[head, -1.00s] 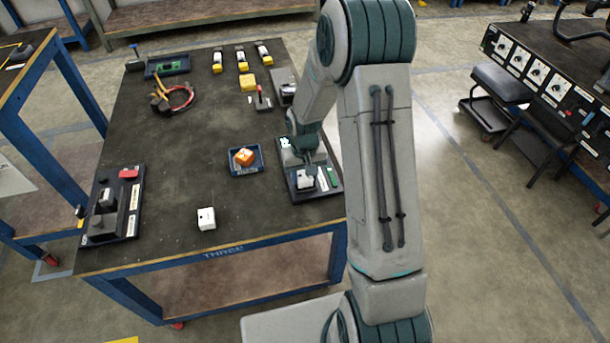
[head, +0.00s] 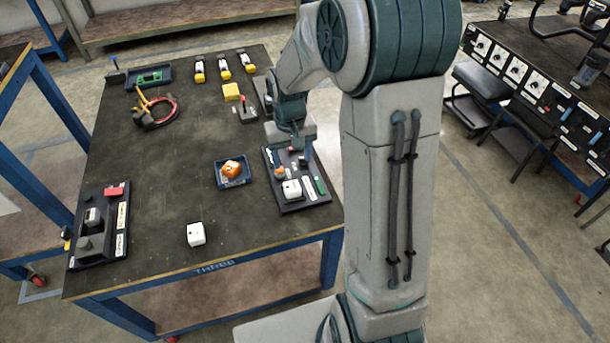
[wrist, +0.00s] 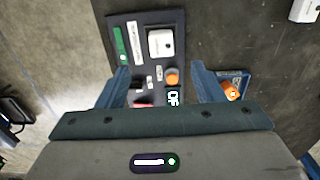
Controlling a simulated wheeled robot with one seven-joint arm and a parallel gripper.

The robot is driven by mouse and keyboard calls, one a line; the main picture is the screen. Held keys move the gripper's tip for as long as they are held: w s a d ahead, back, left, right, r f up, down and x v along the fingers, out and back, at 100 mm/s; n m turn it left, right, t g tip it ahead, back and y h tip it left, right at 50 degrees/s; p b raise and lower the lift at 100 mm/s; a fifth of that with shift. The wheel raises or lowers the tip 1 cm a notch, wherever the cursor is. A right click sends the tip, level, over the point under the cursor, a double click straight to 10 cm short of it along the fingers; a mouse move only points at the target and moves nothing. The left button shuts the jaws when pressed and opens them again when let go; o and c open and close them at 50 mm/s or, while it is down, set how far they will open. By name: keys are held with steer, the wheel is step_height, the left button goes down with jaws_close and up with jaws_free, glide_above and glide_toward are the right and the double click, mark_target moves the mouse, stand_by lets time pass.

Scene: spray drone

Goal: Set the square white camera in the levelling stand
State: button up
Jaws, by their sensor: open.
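A square white block with a small dark dot (wrist: 160,43), which looks like the square white camera, sits on a black board (head: 318,200) at the table's right edge. It also shows in the head view (head: 292,190). The board, which looks like the levelling stand, carries an orange knob (wrist: 172,76), a lit display (wrist: 174,98) and a green strip (wrist: 122,42). Whether the block is fully seated, I cannot tell. My gripper (wrist: 160,68) is open and empty above the board, its fingers apart from the block. A second white block (head: 196,234) stands loose near the front edge.
A blue tray (head: 233,182) with an orange part lies left of the board. Another black board (head: 122,212) with grey blocks is at the left edge. Cables (head: 155,110), yellow items and a green-board tray (head: 150,77) are farther back. The table's middle is clear.

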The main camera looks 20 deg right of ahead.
steer(key=s+r+t, duration=0.1)
steer(key=s+r, duration=0.4)
steer(key=s, duration=0.4)
steer(key=s+r+t, duration=0.1)
steer(key=s+r, duration=0.4)
steer(key=s, duration=0.5)
steer(key=shift+s+a+r, duration=0.2)
steer(key=shift+s+r, duration=0.05)
steer(key=shift+r, duration=0.05)
steer(key=shift+c, duration=0.2)
